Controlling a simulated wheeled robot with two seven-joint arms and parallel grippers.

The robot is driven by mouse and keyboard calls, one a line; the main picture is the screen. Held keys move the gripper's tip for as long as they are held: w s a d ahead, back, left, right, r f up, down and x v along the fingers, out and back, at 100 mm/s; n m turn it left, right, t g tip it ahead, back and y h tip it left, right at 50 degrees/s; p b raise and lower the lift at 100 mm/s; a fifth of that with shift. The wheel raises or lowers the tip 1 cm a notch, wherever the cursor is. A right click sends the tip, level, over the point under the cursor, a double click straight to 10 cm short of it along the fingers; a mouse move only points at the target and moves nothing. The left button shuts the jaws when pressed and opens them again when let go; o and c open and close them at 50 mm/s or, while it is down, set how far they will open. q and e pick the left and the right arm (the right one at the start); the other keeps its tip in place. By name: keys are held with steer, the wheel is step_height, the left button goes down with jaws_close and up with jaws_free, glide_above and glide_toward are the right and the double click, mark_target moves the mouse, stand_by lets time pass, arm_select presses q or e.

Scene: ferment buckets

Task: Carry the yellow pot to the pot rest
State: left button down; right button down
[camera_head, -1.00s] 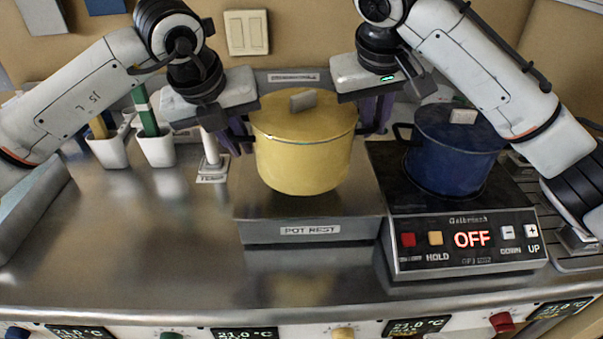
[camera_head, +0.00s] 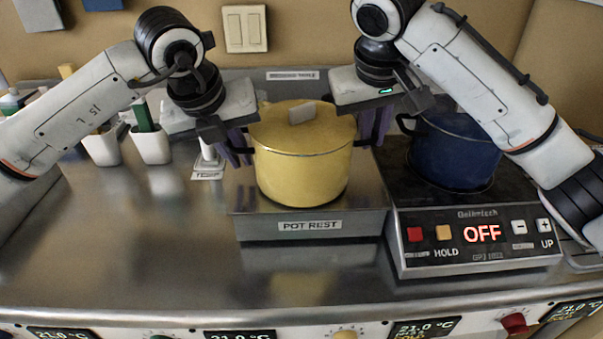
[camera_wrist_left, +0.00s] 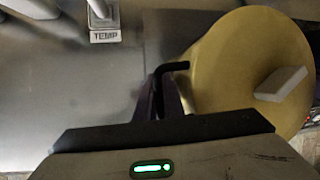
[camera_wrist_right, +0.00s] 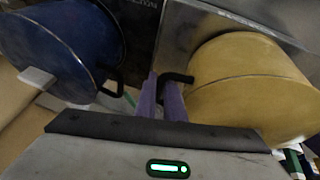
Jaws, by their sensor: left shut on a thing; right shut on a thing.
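The yellow pot (camera_head: 302,165) with its lid on is upright over the metal pot rest (camera_head: 310,226), within its width in the head view. I cannot tell whether its base touches the rest. My left gripper (camera_head: 240,150) is shut on the pot's left handle, and the handle shows between the fingers in the left wrist view (camera_wrist_left: 160,95). My right gripper (camera_head: 372,130) is shut on the right handle, which also shows in the right wrist view (camera_wrist_right: 175,90).
A blue pot (camera_head: 452,150) stands on the induction hob (camera_head: 478,240), which reads OFF, just right of the rest. White cups (camera_head: 150,146) and a TEMP stand (camera_head: 208,165) are to the left. The steel counter (camera_head: 130,240) is clear at front left.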

arm_select(q)
steer(key=c, duration=2.3)
jaws_free()
steer(key=shift+w+a+f, duration=0.1)
steer(key=shift+a+f, duration=0.15)
steer(key=shift+a, duration=0.05)
arm_select(e)
steer(key=c, duration=2.3)
jaws_free()
steer(key=shift+d+f, duration=0.25)
arm_select(q)
steer(key=o, duration=0.4)
steer(key=shift+r, duration=0.1)
arm_select(e)
steer(key=o, duration=0.4)
steer(key=shift+r, duration=0.1)
arm_select(q)
steer(key=shift+o, duration=0.2)
steer(key=shift+d, duration=0.2)
arm_select(e)
steer(key=shift+o, duration=0.3)
steer(key=shift+a, duration=0.15)
arm_select(q)
steer(key=shift+d, duration=0.1)
arm_select(e)
steer(key=shift+a, duration=0.1)
arm_select(q)
steer(key=shift+s+r, duration=0.1)
steer(key=shift+s, duration=0.1)
